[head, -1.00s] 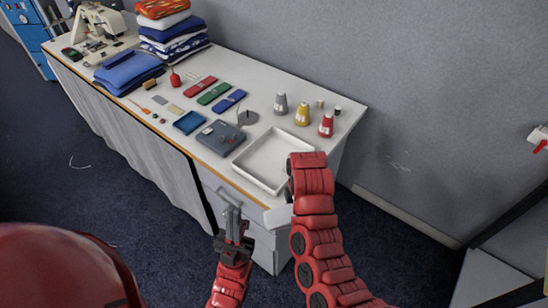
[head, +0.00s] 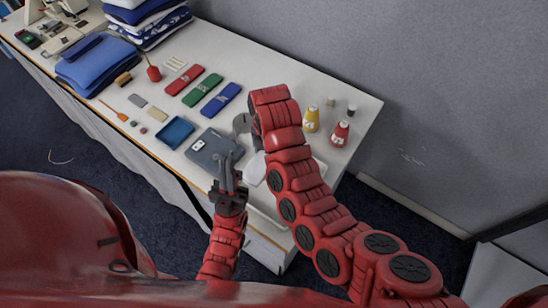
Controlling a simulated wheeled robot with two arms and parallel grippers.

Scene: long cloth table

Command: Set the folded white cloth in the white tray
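The folded white cloth (head: 255,169) shows only in part, left of my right wrist, over the near-left side of the white tray (head: 262,205). My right arm covers most of the tray; a bit of its front side and far right corner show. My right gripper's fingers are hidden behind its own arm, but the cloth has moved with that arm and hangs from it. I cannot tell whether the cloth touches the tray. My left gripper (head: 226,165) points up the picture in front of the grey device, its two fingers apart and empty.
The grey device (head: 209,148) and blue tray (head: 175,132) lie left of the white tray. Red, green and blue cases (head: 220,99) lie behind. Yellow (head: 311,120) and red (head: 340,133) bottles stand close right of my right arm. Folded blue cloths (head: 95,66) lie far left.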

